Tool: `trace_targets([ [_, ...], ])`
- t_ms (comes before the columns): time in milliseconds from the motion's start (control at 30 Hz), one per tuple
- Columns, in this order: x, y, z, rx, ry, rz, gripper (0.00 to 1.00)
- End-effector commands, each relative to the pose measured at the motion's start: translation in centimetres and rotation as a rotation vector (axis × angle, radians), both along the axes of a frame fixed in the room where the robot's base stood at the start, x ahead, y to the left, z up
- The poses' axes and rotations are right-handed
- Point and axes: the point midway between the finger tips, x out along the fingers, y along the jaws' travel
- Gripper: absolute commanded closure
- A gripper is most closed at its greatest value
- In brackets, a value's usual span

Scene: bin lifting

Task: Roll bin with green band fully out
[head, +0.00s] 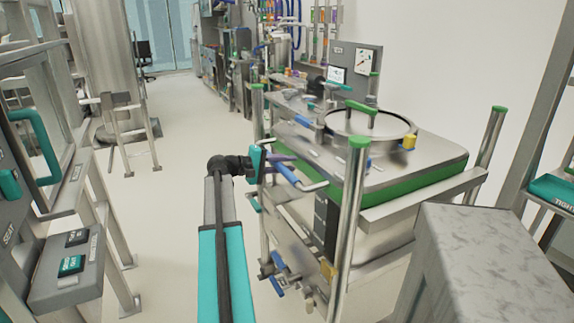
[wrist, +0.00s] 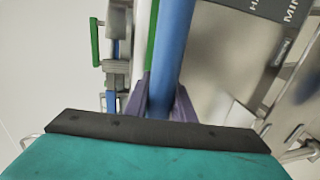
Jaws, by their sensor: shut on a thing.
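The steel bin (head: 395,172) with a green band (head: 425,187) around its upper side stands right of centre in the head view. It has a round lid with a green handle on top. A blue-sleeved push handle (head: 286,174) sticks out at its near left corner. My gripper (head: 278,163) is at that handle. In the wrist view, the purple fingers of my gripper (wrist: 163,100) lie on both sides of the blue handle bar (wrist: 173,55) and are shut on it. The fingertips are partly hidden behind the bar. A green strip shows beside the bar.
Steel posts with green caps (head: 350,210) stand around the bin. A grey block (head: 475,255) is at the lower right. A grey console (head: 68,265) and steel frames line the left. Pale floor (head: 180,150) is open between the left frames and the bin.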

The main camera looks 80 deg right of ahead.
Motion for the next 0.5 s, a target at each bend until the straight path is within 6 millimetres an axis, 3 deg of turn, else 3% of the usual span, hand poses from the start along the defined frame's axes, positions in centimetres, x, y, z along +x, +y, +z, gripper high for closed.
trace_targets([
  [500, 1.3, 0.9, -0.1, 0.002, -0.003, 0.002, 1.00],
])
